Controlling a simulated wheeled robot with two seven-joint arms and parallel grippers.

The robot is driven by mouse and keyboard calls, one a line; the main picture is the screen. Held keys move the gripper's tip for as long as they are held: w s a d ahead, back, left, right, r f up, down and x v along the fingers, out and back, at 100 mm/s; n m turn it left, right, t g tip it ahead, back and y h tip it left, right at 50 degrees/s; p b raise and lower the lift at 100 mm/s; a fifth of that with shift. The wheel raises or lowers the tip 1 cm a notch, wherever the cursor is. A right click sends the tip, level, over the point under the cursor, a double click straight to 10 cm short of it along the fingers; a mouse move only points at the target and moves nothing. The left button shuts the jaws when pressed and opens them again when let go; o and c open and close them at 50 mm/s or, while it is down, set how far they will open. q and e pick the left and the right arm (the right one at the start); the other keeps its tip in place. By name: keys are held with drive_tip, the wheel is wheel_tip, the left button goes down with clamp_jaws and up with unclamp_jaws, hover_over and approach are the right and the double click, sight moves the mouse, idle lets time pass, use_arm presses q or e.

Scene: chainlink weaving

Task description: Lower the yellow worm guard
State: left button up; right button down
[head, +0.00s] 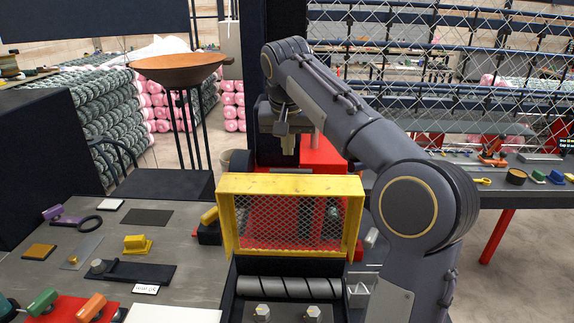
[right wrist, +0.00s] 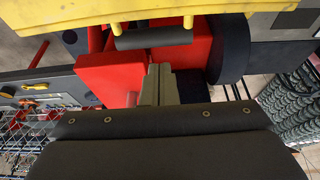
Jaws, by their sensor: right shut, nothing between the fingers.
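The yellow worm guard (head: 290,184) is a yellow frame with a mesh panel, standing raised at the centre of the head view. Below its lower edge lies a dark grooved worm roller (head: 290,288), uncovered at the front. My right gripper (head: 288,148) is behind and above the guard's top edge, shut and empty, pointing down. In the right wrist view the shut fingers (right wrist: 159,72) lie close to a dark bar (right wrist: 153,38) beside the guard's yellow edge (right wrist: 60,14); I cannot tell whether they touch. My left gripper is not in view.
A red machine body (head: 322,155) stands behind the guard. The grey bench (head: 60,285) at left holds small tools and blocks, including a yellow block (head: 136,245). A brown bowl on a stand (head: 180,70) is farther back. A second table (head: 520,185) stands at right.

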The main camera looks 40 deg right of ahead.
drive_tip(key=x, duration=0.3)
drive_tip(key=shift+d+f, duration=0.1)
drive_tip(key=shift+f, duration=0.3)
drive_tip(key=s+a, duration=0.2)
drive_tip(key=s, duration=0.1)
drive_tip(key=shift+a+f+p, duration=0.1)
drive_tip(key=shift+a+p, duration=0.25)
